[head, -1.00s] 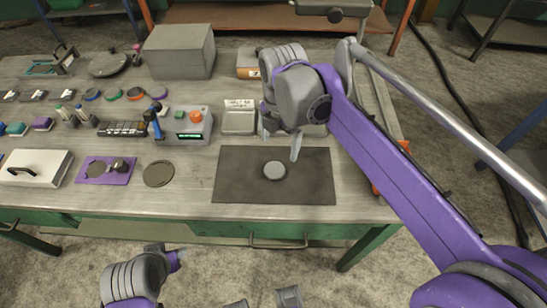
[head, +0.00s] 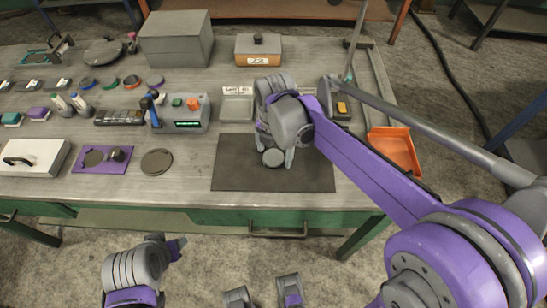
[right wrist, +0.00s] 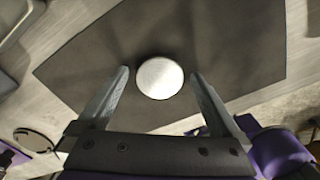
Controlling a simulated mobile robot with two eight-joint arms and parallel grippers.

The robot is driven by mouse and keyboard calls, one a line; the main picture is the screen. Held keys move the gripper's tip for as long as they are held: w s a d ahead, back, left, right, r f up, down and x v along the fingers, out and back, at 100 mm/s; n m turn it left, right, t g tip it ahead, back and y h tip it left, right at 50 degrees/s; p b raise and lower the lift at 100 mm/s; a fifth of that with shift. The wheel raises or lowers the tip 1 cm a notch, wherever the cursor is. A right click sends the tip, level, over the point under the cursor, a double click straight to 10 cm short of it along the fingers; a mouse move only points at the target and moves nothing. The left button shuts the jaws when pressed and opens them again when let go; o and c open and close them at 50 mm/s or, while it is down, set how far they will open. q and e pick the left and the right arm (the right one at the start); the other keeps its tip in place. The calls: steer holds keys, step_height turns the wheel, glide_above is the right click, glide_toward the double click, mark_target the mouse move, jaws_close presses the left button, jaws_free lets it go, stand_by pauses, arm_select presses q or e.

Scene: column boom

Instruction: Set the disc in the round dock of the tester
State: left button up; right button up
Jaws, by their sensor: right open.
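The disc (head: 273,157) is a light grey round piece lying flat on a dark mat (head: 235,178). It also shows in the right wrist view (right wrist: 160,78). My right gripper (head: 276,152) is open over the mat; in the right wrist view its fingers (right wrist: 159,75) stand on either side of the disc, with gaps at both sides. The tester appears to be the grey box (head: 187,126) with a green display and an orange button, left of the mat; I cannot make out its round dock. My left arm (head: 140,272) is low at the bottom, its fingers not clear.
A dark round plate (head: 157,162) and a purple plate (head: 84,165) lie left of the mat. A shallow tray (head: 237,107) is behind the mat. A grey box (head: 177,42) and a lidded box (head: 258,48) stand farther back. An orange bin (head: 396,148) is at the right edge.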

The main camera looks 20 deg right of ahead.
mark_target(275, 156)
steer(key=shift+f, duration=0.1)
steer(key=shift+c, duration=0.2)
jaws_close()
stand_by(0.4)
step_height(275, 156, up, 10)
steer(key=p, duration=0.1)
